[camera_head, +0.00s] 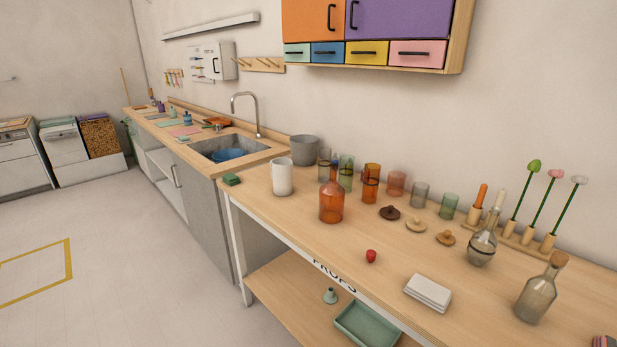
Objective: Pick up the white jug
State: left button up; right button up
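A white jug (282,177) stands upright on the wooden prop table (385,258), near its left end by the sink. An orange glass bottle (332,203) stands to its right and nearer the front edge. A grey pot (304,150) is behind it. The jug's handle cannot be made out. Neither of my grippers shows in the head view.
A green sponge (231,180) lies left of the jug at the table's edge. Several coloured glasses, lids and a flower stand (520,238) line the back. White folded cloths (428,292) and a clear bottle (538,292) are front right. The floor at left is clear.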

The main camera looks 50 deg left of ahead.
aim_at(282, 168)
jog(key=u, duration=1.7)
